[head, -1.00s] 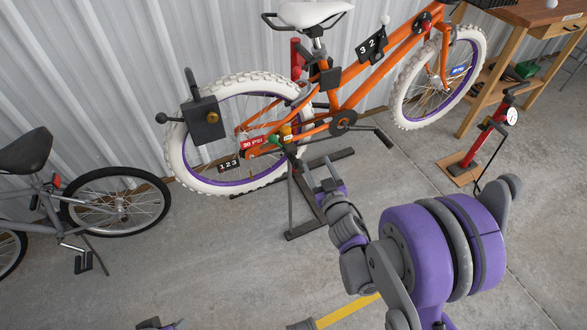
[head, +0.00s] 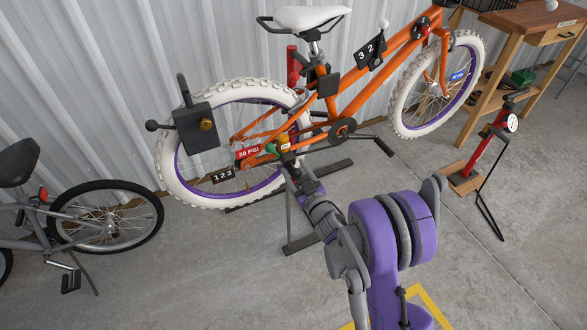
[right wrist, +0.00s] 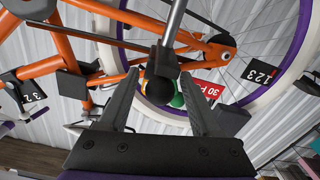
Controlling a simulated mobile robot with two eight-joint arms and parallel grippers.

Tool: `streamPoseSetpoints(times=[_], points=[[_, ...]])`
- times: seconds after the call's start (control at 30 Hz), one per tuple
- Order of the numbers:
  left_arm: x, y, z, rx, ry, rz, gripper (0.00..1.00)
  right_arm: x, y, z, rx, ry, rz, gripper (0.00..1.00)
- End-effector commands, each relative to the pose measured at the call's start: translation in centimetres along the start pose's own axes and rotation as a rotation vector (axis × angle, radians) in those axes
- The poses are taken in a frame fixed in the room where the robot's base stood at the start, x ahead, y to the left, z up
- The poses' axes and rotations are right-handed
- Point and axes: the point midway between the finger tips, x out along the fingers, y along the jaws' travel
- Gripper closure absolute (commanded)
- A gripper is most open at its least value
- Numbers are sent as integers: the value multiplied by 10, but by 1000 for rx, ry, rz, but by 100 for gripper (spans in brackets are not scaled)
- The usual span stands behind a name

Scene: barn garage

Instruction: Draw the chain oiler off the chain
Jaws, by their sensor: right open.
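The orange bike (head: 345,95) stands raised with its rear wheel at the left. By its rear hub and chain I see a small yellow-and-orange part (head: 284,142), likely the chain oiler, beside a green ball (head: 270,148). My right gripper (head: 289,166) is just below these in the head view. In the right wrist view, the open right gripper (right wrist: 159,74) has a black ball (right wrist: 160,92) between its fingers in the picture. Yellow shows behind this ball, and the green ball (right wrist: 178,100) is beside it. I cannot tell whether the fingers touch anything. My left gripper is out of view.
A metal rod with a black block (right wrist: 165,62) crosses near the fingertips. A "30 PSI" tag (head: 249,153), a "123" tag (head: 223,175) and a black box (head: 196,128) surround the rear wheel. A red pump (head: 485,145) stands right; a grey bike (head: 75,215) stands left.

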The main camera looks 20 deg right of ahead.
Motion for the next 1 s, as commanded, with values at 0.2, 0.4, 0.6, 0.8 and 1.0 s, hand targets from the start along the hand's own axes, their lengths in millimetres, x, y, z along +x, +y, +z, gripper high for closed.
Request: streamPoseSetpoints(times=[0.2, 0.4, 0.6, 0.8, 1.0], points=[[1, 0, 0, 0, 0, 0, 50, 11, 0, 0, 0, -1, 0, 35], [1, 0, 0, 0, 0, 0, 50, 12, 0, 0, 0, -1, 0, 35], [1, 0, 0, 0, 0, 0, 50, 11, 0, 0, 0, -1, 0, 67], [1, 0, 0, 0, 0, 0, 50, 11, 0, 0, -1, -1, 0, 100], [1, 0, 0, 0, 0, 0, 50, 11, 0, 0, -1, -1, 0, 100]])
